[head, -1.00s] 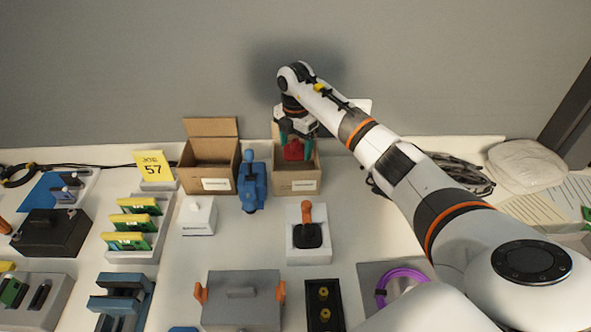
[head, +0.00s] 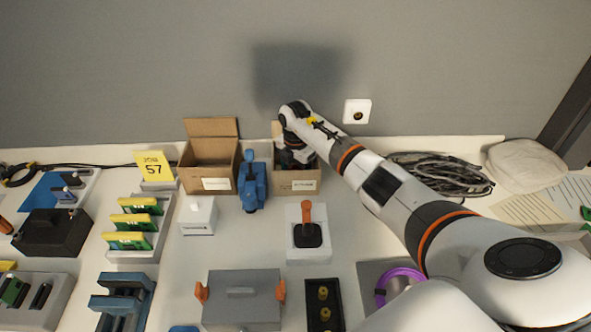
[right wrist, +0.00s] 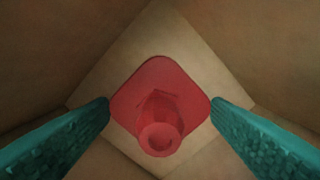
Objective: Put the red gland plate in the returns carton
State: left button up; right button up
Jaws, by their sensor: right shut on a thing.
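The red gland plate (right wrist: 185,88), a rounded square with a round stub, shows in the right wrist view, low inside a carton. My right gripper (right wrist: 160,106) is shut on it, a teal finger at each of two opposite corners. In the head view my right wrist points down into the right-hand open carton (head: 297,186), which hides the fingers and the plate. That carton has a white label too small to read. A second open carton (head: 208,170) with a label stands to its left. My left gripper is not in view.
A blue device (head: 253,183) stands between the two cartons. A coil of dark cable (head: 440,173) lies right of the carton, partly under my arm.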

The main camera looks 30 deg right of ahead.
aim_at(295, 167)
jog(key=o, duration=1)
jog(key=shift+f, duration=0.1)
jog(key=shift+c, duration=0.2)
notch_tip(295, 167, up, 12)
jog(key=shift+b, duration=0.3)
